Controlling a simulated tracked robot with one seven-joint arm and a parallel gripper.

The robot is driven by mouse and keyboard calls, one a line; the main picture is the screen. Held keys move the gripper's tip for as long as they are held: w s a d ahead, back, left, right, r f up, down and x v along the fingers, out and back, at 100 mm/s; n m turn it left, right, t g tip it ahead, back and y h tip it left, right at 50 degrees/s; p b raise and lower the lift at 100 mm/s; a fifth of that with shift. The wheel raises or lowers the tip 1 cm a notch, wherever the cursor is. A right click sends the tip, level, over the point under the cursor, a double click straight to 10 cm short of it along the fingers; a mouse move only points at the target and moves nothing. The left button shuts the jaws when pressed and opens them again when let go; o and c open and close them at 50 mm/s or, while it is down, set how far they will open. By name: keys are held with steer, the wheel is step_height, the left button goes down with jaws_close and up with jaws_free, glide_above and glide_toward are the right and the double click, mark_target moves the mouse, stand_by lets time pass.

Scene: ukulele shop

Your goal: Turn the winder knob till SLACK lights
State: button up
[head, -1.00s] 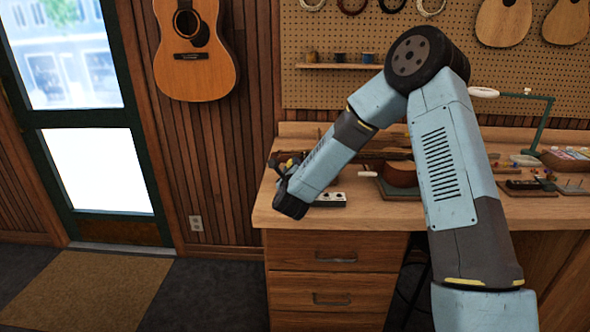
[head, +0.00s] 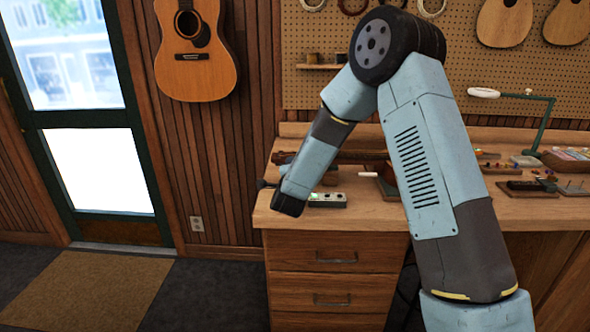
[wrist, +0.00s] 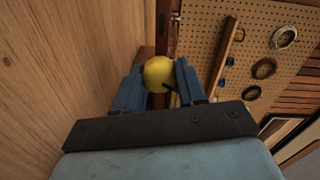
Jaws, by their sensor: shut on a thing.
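The yellow round knob (wrist: 158,74) of the winder sits between the two blue fingers of my gripper (wrist: 157,80) in the wrist view. The fingers are shut on it, one on each side. In the head view my own arm hides the gripper and the knob. A small light-coloured box (head: 328,200) stands near the bench's front left, just right of my arm. A green light (head: 313,196) glows on its left part. Its lettering is too small to read, so I cannot tell which word the lit lamp bears.
The wooden bench (head: 375,215) carries an instrument lying behind the box. A small white thing (head: 368,174) lies near it. A pegboard (head: 330,95) is behind. Bare wood shows along the front edge.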

steer(key=n, duration=0.5)
steer(key=shift+s+a+f, duration=0.1)
steer(key=shift+a+f, duration=0.1)
steer(key=shift+n, duration=0.3)
steer(key=shift+d+f, duration=0.1)
steer(key=o, duration=0.7)
steer(key=shift+o, duration=0.4)
steer(key=shift+h, duration=0.3)
steer(key=s, duration=1.3)
steer(key=shift+s+a+r, duration=0.3)
steer(key=shift+s+r, duration=0.05)
